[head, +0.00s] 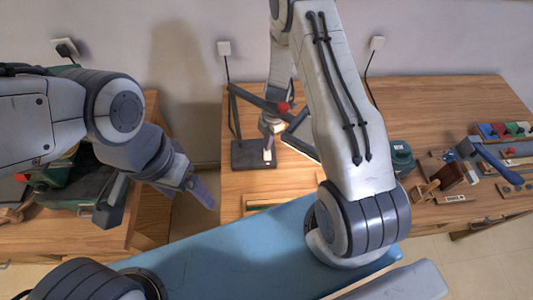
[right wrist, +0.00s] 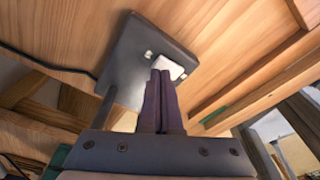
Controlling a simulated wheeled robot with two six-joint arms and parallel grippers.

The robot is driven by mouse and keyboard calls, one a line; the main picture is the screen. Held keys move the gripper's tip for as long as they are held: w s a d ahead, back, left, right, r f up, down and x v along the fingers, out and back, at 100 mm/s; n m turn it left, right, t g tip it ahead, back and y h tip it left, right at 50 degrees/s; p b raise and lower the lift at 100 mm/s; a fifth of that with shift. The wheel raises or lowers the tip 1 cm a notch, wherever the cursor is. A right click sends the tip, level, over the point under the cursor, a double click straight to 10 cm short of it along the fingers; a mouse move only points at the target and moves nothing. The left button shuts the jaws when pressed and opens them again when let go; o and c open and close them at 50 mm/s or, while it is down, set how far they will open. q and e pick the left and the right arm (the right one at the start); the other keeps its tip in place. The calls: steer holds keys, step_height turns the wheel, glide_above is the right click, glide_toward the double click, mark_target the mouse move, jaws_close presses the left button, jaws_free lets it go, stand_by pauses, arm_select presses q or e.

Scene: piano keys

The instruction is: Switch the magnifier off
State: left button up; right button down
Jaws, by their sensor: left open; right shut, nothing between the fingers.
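The magnifier stands on the wooden bench, with a dark flat base (head: 240,154), dark jointed arms (head: 257,99) and a red knob (head: 283,106). A white switch (head: 268,155) sits on the base's right part. My right gripper (head: 270,125) is shut and empty, pointing down over the switch. In the right wrist view its fingertips (right wrist: 161,74) are at the white switch (right wrist: 168,66) on the base (right wrist: 145,50), partly covering it; I cannot tell whether they touch. The switch's position is unclear. My left gripper (head: 157,200) is open and empty, away at the left.
A cable runs from a wall socket (head: 224,48) towards the magnifier. A green round object (head: 400,157), a wooden block (head: 445,180) and a blue-handled tool (head: 492,160) lie at the right. A green machine (head: 65,190) stands at the left, partly behind my left arm.

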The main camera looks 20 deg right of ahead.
steer(key=shift+f+b, duration=0.75)
steer(key=shift+b, duration=0.2)
stand_by(0.4)
steer(key=shift+r, duration=0.1)
steer(key=shift+r+p, duration=1.55)
steer(key=shift+r, duration=1.85)
